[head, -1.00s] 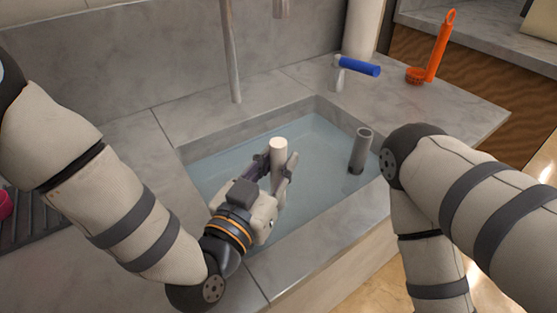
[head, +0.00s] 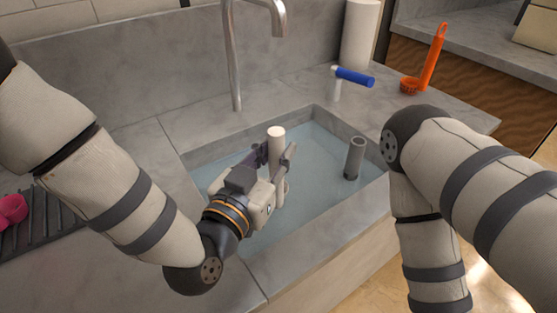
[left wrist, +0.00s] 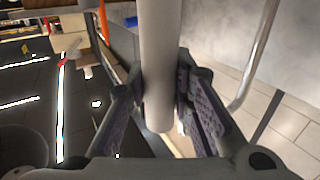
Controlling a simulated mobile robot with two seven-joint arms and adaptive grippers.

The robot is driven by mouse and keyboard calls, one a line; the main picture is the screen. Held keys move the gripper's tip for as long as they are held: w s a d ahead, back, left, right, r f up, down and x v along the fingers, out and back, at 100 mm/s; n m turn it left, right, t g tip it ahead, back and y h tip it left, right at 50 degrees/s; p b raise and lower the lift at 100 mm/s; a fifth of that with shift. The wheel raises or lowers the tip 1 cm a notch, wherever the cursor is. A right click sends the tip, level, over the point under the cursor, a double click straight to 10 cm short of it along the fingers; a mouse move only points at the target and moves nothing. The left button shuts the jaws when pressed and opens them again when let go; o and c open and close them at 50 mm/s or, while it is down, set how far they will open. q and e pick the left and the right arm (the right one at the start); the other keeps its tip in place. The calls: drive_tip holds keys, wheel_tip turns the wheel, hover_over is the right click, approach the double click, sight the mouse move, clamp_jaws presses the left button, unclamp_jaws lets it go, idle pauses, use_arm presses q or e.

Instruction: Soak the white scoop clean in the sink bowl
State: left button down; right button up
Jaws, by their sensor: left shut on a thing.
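My left gripper (head: 274,160) is shut on the white scoop's handle (head: 276,137), a pale cylinder standing about upright over the sink bowl (head: 240,125). In the left wrist view the handle (left wrist: 160,60) runs between the two purple-padded fingers (left wrist: 161,95), its rounded end near the palm. The bowl holds bluish, clear water (head: 315,170). The scoop's cup is not recognisable in either view, and I cannot tell how deep the scoop reaches. My right arm shows on the right, but its gripper is out of view.
A grey upright pipe (head: 355,158) stands in the water at the right. Behind are the tap (head: 232,60) and a blue-handled lever (head: 354,77). An orange scoop (head: 431,62) is on the back-right counter. A pink scoop (head: 13,208) lies on a dark rack at left.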

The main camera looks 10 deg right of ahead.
sight(277, 124)
use_arm(q)
wheel_tip(277, 124, up, 5)
drive_tip(key=shift+r+p, duration=0.15)
drive_tip(key=shift+p, duration=0.85)
wheel_tip(277, 124, up, 2)
drive_tip(key=shift+r, duration=1.25)
use_arm(e)
drive_tip(key=shift+t, duration=0.8)
drive_tip(key=shift+w+r, duration=1.65)
drive_tip(key=shift+w, duration=0.1)
